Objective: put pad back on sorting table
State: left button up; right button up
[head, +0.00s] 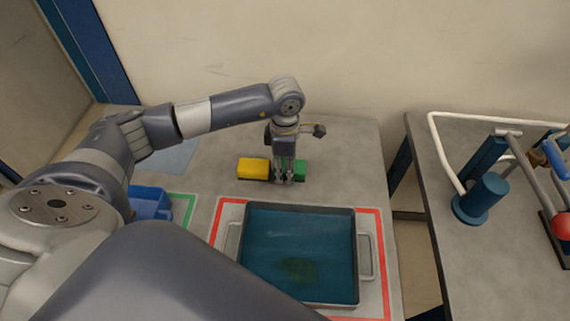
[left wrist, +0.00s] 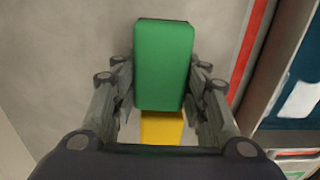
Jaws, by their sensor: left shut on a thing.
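A green pad (head: 300,169) shows at the back of the grey table (head: 345,150) in the head view, partly hidden by my left gripper. My left gripper (head: 284,179) points down there, shut on the green pad. In the left wrist view the green pad (left wrist: 163,65) sits between the two fingers of the left gripper (left wrist: 162,90). A yellow pad (head: 253,168) is just left of the gripper; in the left wrist view (left wrist: 162,128) the green pad partly covers it. I cannot tell whether the green pad touches the table. My right gripper is not in view.
A dark tray (head: 300,213) with side handles and blue-green liquid stands inside a red outline, in front of the pads. A blue bin (head: 150,202) is at left by a green outline. A second table (head: 455,255) with pipes stands right, across a gap. A wall stands behind.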

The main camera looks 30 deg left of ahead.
pick_arm(q)
jog(key=o, duration=0.9)
jog(key=shift+f, duration=0.1)
jog(key=shift+o, duration=0.5)
jog(key=shift+r, duration=0.4)
notch_tip(320, 180, up, 12)
jog(key=b, duration=0.2)
jog(key=shift+f, duration=0.25)
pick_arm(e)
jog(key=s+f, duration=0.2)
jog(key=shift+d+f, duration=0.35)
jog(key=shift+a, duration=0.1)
